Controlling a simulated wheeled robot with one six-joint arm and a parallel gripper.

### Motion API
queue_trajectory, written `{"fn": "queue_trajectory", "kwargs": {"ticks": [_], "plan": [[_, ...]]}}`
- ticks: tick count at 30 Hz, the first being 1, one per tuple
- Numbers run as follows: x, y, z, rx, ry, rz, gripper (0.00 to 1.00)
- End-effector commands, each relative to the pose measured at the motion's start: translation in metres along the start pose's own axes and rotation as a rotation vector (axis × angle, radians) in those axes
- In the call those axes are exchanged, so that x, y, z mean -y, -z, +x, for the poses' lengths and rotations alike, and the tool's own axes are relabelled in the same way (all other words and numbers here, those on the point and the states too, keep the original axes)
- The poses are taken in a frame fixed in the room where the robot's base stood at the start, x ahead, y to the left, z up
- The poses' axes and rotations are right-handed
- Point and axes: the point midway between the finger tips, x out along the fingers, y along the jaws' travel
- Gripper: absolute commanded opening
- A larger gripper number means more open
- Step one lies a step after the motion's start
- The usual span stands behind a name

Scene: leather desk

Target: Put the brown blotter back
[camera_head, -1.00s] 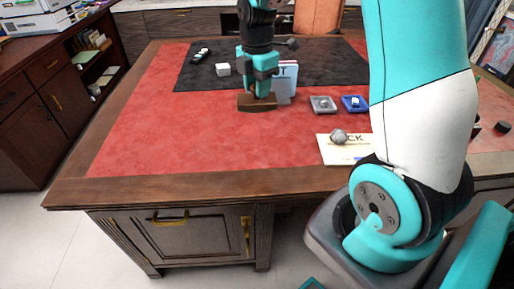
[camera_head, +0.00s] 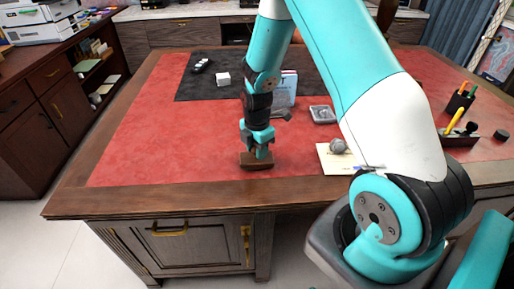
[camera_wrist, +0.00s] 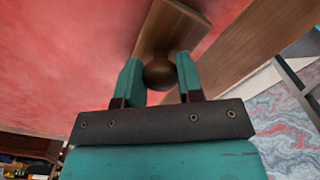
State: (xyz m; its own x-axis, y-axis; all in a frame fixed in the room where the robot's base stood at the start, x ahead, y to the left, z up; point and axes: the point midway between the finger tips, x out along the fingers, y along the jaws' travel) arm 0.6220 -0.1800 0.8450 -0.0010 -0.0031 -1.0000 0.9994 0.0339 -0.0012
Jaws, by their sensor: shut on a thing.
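The brown blotter (camera_head: 257,165) is a small wooden block with a round knob on top. In the head view it is at the front part of the red leather desk top, close to the wooden front edge. My gripper (camera_head: 257,149) points down and is shut on its knob. In the wrist view the two teal fingers (camera_wrist: 159,82) sit on either side of the dark round knob, and the blotter's wooden body (camera_wrist: 170,28) reaches up beyond them. I cannot tell whether its base touches the leather.
A black mat (camera_head: 205,84) with a white cube (camera_head: 223,78) lies farther back. A grey tray (camera_head: 322,115) and a card with a grey stone-like lump (camera_head: 338,146) are to the right. A pen holder (camera_head: 461,102) stands far right. The red leather to the left is clear.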

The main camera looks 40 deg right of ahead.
Motion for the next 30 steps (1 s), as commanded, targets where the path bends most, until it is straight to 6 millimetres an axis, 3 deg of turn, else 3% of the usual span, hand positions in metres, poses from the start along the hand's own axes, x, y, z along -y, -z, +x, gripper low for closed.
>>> {"fn": "queue_trajectory", "kwargs": {"ticks": [8,9,12,23,30], "plan": [[0.000,0.000,0.003,0.000,-0.001,0.000,0.15],[0.000,0.000,0.003,0.000,-0.001,0.000,0.37],[0.000,0.000,0.002,0.000,-0.001,0.000,0.60],[-0.001,0.000,-0.004,0.001,-0.002,0.000,0.60],[-0.002,0.000,-0.048,0.002,-0.008,0.000,0.60]]}}
